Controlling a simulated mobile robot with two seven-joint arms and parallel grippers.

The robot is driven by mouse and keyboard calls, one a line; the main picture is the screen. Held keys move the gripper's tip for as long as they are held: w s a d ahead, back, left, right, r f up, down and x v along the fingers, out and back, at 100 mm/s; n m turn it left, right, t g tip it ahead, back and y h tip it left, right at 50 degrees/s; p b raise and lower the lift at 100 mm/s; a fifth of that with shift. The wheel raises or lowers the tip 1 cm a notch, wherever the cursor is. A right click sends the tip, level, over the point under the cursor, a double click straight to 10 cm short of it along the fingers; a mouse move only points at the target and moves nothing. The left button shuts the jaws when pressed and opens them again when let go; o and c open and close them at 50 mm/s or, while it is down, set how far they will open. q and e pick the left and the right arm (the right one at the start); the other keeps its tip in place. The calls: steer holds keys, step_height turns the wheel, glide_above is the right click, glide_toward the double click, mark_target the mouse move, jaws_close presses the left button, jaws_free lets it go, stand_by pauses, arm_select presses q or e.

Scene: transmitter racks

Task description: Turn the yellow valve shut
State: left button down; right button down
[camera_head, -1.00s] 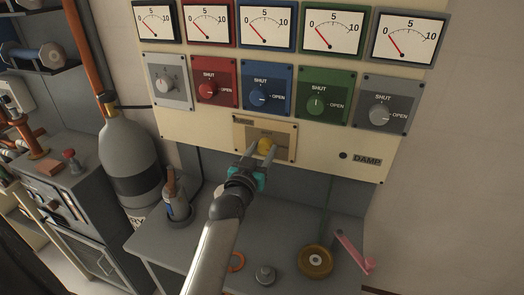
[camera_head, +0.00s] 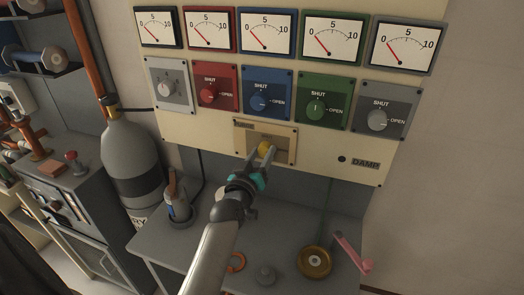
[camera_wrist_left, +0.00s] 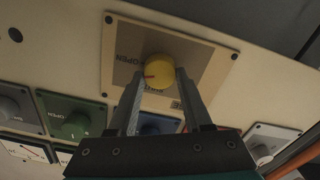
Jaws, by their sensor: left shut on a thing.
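The yellow valve (camera_head: 265,148) is a round knob on a tan plate (camera_head: 284,153) low on the cream panel. In the left wrist view the yellow valve (camera_wrist_left: 158,72) sits between the fingers, with a red mark on its left side and the word OPEN on the plate to its left. My left gripper (camera_head: 259,156) is shut on the valve, with one finger on each side (camera_wrist_left: 158,88). The fingers hide part of the plate's lettering. My right gripper is not in view.
Above are red (camera_head: 211,94), blue (camera_head: 260,102), green (camera_head: 316,107) and grey (camera_head: 378,119) knobs, with dials (camera_head: 266,34) over them. Below is a grey bench (camera_head: 200,245) with a brass wheel (camera_head: 315,261) and pink lever (camera_head: 353,252). A gas cylinder (camera_head: 133,160) stands left.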

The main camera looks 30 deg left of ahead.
arm_select(q)
steer(key=n+p, duration=0.1)
steer(key=n, duration=0.2)
steer(key=shift+a, duration=0.1)
steer(key=n, duration=0.3)
steer(key=shift+n+p, duration=0.3)
steer(key=n, duration=0.3)
steer(key=shift+f, duration=0.15)
steer(key=shift+n, duration=2.1)
steer(key=shift+c, duration=1.6)
jaws_free()
steer(key=shift+s+f, duration=0.1)
steer(key=shift+s, duration=0.1)
